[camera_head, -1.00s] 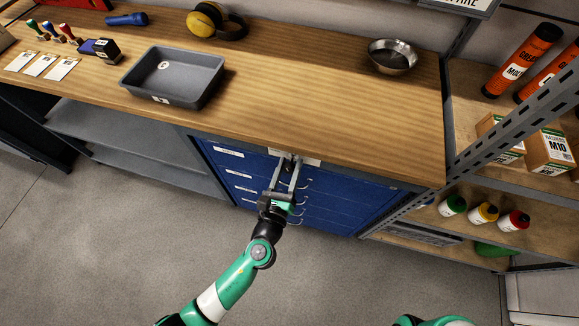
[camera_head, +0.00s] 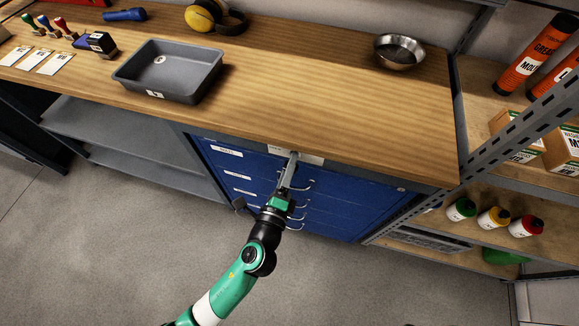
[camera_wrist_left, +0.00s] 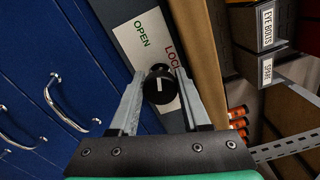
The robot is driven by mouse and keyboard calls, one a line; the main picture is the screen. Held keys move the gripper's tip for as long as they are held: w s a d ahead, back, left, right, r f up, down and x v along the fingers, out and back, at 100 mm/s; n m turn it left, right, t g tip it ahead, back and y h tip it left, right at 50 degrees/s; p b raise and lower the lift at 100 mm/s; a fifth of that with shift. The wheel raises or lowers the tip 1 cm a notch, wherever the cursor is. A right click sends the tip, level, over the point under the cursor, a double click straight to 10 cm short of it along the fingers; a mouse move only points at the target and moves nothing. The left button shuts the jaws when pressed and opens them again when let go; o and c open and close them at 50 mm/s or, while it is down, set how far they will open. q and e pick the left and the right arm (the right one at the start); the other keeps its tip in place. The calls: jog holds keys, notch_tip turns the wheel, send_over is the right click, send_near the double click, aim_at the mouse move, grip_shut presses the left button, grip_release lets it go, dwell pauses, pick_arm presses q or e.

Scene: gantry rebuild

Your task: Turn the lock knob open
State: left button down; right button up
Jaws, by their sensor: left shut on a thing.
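The black lock knob (camera_wrist_left: 159,90) sits beside a white label plate (camera_wrist_left: 151,36) printed with green OPEN and red LOCK, the last word partly hidden by a finger. A pale mark shows on the knob's face; which word it points at I cannot tell. My left gripper (camera_wrist_left: 160,78) is shut on the knob, one finger on each side. In the head view my left gripper (camera_head: 293,156) reaches the top front of the blue drawer cabinet (camera_head: 340,200), just below the worktop edge, and its fingers hide the knob. My right gripper is not in view.
The wooden worktop (camera_head: 300,90) overhangs just above the gripper. Drawer handles (camera_head: 297,203) lie below it. A grey tray (camera_head: 165,92) and a metal bowl (camera_head: 399,52) stand on top. A metal shelf post (camera_head: 510,125) stands right. The floor in front is clear.

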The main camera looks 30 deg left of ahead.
pick_arm(q)
jog(key=shift+f+n+b, duration=0.1)
jog(key=shift+n+b, duration=0.6)
jog(key=shift+n, duration=1)
jog(key=shift+c, duration=2)
grip_release()
